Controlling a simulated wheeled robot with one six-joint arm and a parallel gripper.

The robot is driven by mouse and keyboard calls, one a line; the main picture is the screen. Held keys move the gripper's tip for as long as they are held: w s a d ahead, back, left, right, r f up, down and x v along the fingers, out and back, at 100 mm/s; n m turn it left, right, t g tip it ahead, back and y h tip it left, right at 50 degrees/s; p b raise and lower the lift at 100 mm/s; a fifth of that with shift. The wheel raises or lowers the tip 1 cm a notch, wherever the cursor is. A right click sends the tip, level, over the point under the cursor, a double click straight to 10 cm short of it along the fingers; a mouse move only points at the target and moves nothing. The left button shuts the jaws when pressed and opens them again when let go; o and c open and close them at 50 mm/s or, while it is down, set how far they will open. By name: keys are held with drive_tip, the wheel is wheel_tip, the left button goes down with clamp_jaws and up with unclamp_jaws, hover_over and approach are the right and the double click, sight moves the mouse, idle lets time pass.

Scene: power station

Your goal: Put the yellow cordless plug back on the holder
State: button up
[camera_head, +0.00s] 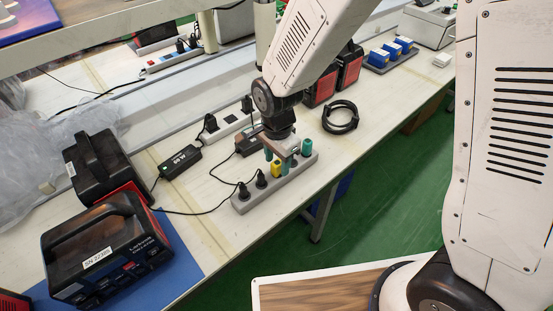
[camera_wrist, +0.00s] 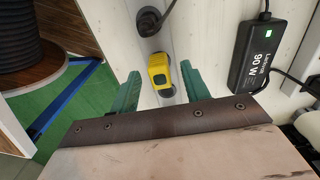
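The yellow cordless plug (camera_head: 276,169) is at the grey strip-shaped holder (camera_head: 243,206), beside black corded plugs. In the wrist view the yellow plug (camera_wrist: 160,71) appears over the grey strip (camera_wrist: 181,45), between my green fingertips. My gripper (camera_head: 277,160) is above the strip. In the wrist view its fingers (camera_wrist: 159,76) are spread, with a gap to the plug on each side.
A black plug (camera_wrist: 150,21) is close beyond the yellow one. A black 90 W adapter (camera_wrist: 253,55) lies right of the strip. A white power strip (camera_head: 226,125), a cable coil (camera_head: 340,117) and black-red devices (camera_head: 108,247) share the white bench.

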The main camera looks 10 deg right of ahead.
drive_tip(key=shift+r, duration=0.1)
wheel_tip(320, 180, up, 8)
drive_tip(key=shift+f, duration=0.2)
drive_tip(key=shift+s+d+n, duration=0.15)
drive_tip(key=shift+s+n, duration=0.2)
drive_tip(key=shift+n, duration=0.55)
drive_tip(key=s+d+r+n+t, duration=0.1)
drive_tip(key=s+d+r+n, duration=0.8)
drive_tip(key=s+d+r, duration=0.7)
drive_tip(key=shift+s+d+r, duration=0.4)
drive_tip(key=shift+s+d, duration=1)
drive_tip(key=shift+d, duration=0.8)
